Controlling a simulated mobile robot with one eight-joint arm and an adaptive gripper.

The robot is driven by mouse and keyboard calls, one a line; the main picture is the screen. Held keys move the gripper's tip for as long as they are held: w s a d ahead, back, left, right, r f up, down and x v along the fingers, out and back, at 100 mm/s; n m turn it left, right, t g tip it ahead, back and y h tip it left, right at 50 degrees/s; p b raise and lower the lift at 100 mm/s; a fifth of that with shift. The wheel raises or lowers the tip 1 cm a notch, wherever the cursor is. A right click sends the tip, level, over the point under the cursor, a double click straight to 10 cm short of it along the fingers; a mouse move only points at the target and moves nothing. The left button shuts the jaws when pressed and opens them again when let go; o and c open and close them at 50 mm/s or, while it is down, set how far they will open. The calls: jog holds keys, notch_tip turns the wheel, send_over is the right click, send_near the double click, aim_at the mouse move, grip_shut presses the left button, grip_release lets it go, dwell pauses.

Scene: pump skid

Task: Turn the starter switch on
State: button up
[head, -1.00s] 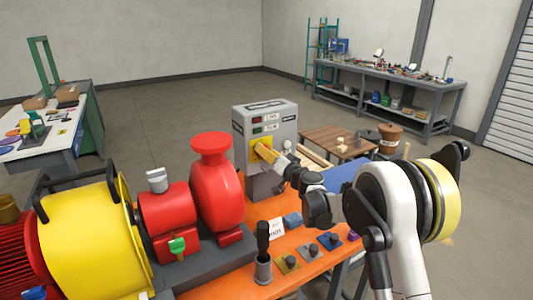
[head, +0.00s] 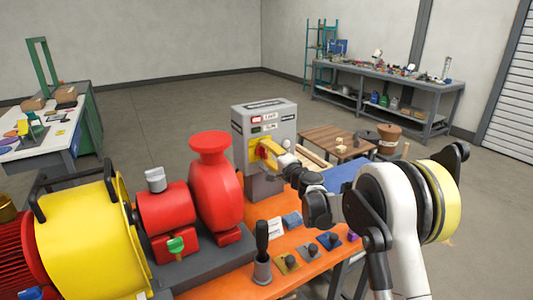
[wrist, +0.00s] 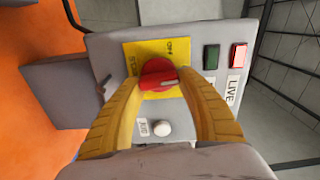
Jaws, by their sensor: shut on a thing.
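The starter switch is a red knob (wrist: 158,73) on a yellow plate (wrist: 132,50) on the front of a grey control box (head: 280,122). The word OFF shows on the plate beside the knob; the other lettering is hard to read. In the wrist view, the two yellow fingers of my gripper (wrist: 160,82) are around the knob, one on each side, shut on it. The head view also shows my gripper (head: 266,150) at the yellow plate. A red lamp (wrist: 238,55) by the LIVE label looks bright; a green lamp (wrist: 211,57) looks dark.
A white button (wrist: 161,128) sits close to the knob, between my fingers. A red pump (head: 215,190) and a yellow housing (head: 85,240) stand left of the box. The orange bench (head: 220,285) holds a dark-handled tool (head: 262,250) and several small plates with knobs.

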jog(key=shift+m, duration=0.6)
jog(key=o, duration=1.2)
jog(key=shift+c, duration=0.2)
jog(key=v, duration=1.2)
